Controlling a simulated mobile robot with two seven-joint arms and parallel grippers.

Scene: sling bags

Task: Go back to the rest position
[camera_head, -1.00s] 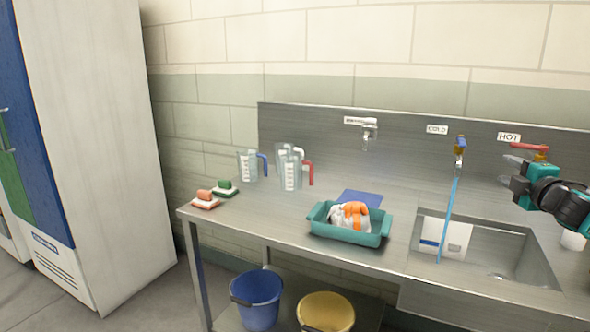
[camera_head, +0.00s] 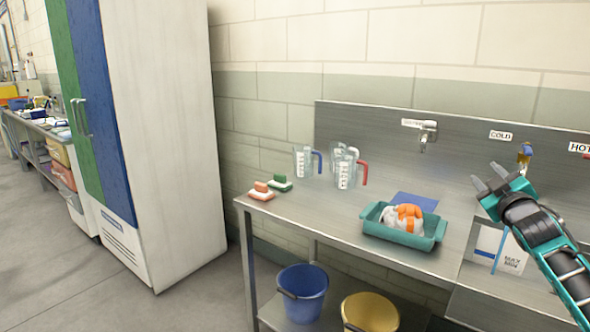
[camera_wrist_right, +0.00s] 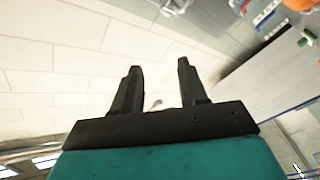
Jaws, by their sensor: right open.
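My right gripper (camera_head: 491,181) is open and empty. In the head view it hangs in the air at the right, in front of the steel backsplash and right of the teal tray. In the right wrist view its two dark fingers (camera_wrist_right: 158,82) stand apart with nothing between them, and the wall fills much of the background. My left gripper is not in view.
A steel sink counter (camera_head: 290,212) holds a teal tray (camera_head: 388,233) with an orange and white bundle, clear jugs (camera_head: 346,172) and sponges (camera_head: 262,192). A blue bucket (camera_head: 302,292) and a yellow bucket (camera_head: 369,314) stand below. A tall cabinet (camera_head: 160,130) stands left; floor is open there.

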